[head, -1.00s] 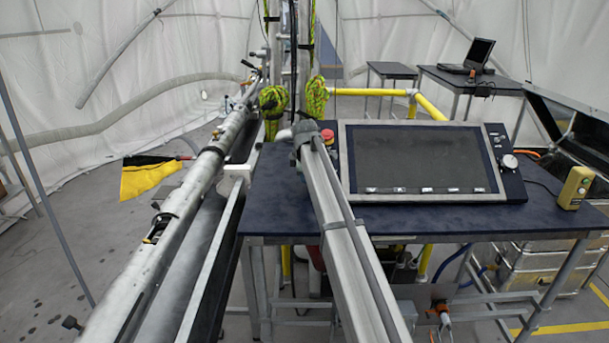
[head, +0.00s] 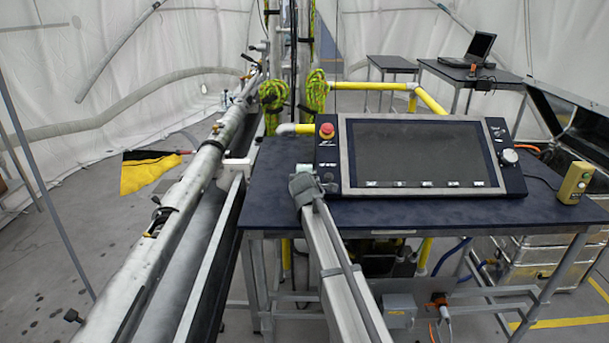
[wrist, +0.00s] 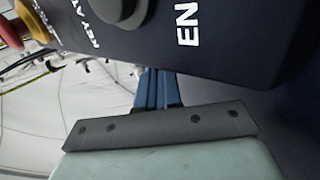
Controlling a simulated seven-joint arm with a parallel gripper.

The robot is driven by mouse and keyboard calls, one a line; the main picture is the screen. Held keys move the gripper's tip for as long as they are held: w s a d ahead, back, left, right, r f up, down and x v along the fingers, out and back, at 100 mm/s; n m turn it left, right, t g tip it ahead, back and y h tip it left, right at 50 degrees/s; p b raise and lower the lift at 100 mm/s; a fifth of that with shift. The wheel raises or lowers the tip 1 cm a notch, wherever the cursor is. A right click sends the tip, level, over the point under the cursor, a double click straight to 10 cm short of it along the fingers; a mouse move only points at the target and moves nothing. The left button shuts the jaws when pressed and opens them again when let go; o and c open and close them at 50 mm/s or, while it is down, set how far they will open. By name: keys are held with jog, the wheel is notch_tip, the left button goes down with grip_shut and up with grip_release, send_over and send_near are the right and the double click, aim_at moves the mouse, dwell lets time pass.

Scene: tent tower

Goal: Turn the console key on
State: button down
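The console (head: 420,155) stands on a dark blue table, its large dark screen tilted back. Its left control strip carries a red emergency stop (head: 327,130) at the top and a small dark round control (head: 328,177) lower down. In the wrist view, a dark round control (wrist: 120,8) sits beside lettering beginning "KEY", but no key is clearly visible. The red and yellow stop (wrist: 25,20) is at upper left. My gripper (wrist: 157,72) has its blue fingers close together, below the panel's edge; their tips are partly hidden. In the head view my wrist is at the console's lower left.
The table (head: 430,212) has bare room in front of the console. A yellow box with buttons (head: 575,183) stands at its right end. A long metal tube (head: 185,190) runs along the left. Yellow rails (head: 370,86) and knotted green rope (head: 273,93) are behind.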

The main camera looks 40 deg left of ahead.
jog(key=shift+d+f+t+y, duration=0.1)
jog(key=shift+f+t+y, duration=0.05)
jog(key=shift+t+y, duration=0.35)
dwell(0.3)
jog(key=c, duration=1.3)
grip_release()
jog(key=shift+s, duration=0.1)
jog(key=v, duration=1.3)
jog(key=shift+s+d, duration=0.2)
jog(key=shift+d, duration=0.05)
